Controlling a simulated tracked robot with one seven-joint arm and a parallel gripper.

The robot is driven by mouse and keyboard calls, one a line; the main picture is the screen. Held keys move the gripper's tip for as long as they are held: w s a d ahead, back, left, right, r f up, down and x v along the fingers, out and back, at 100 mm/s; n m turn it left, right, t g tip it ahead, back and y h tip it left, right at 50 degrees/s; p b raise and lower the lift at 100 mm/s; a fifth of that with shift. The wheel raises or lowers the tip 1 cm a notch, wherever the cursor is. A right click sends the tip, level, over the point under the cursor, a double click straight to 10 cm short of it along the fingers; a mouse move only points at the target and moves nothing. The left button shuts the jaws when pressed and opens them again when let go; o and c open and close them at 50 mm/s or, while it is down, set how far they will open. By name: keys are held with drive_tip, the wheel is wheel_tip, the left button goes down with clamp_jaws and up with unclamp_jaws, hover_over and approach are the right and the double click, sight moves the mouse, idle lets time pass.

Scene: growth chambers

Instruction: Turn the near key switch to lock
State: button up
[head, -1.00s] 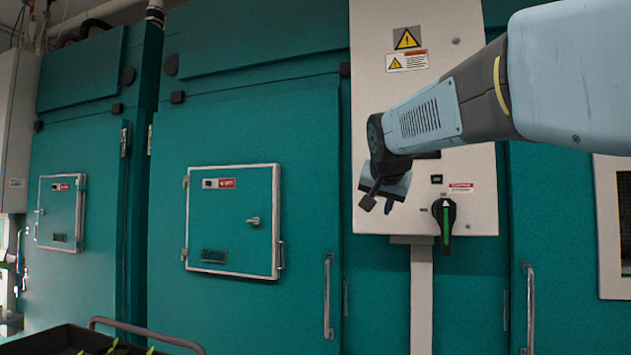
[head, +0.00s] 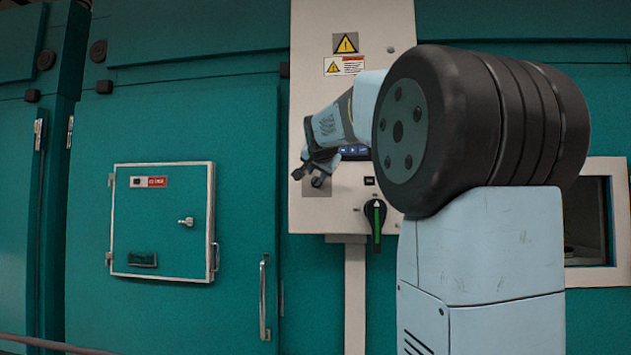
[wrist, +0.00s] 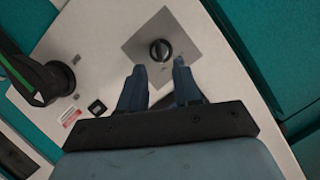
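The key switch (wrist: 160,50) is a round black knob on a grey square plate (wrist: 133,45), set in the pale control panel (wrist: 100,60). It shows in the wrist view just beyond my fingertips. My gripper (wrist: 159,69) is open, with its two blue-grey fingers apart and nothing between them. The fingers point at the knob and look short of it; I cannot tell how large the gap is. In the head view my gripper (head: 309,177) is in front of the grey plate (head: 318,190) and hides the knob there.
A large black rotary handle with a green stripe (head: 375,213) sits on the panel, right of my gripper; it also shows in the wrist view (wrist: 42,78). A teal chamber door with a small hatch (head: 162,220) is at left. A vertical door handle (head: 264,297) stands below.

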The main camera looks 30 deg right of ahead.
sight(317, 179)
drive_tip(key=shift+x, duration=2.85)
drive_tip(key=shift+c, duration=0.4)
drive_tip(key=shift+f, duration=0.1)
clamp_jaws()
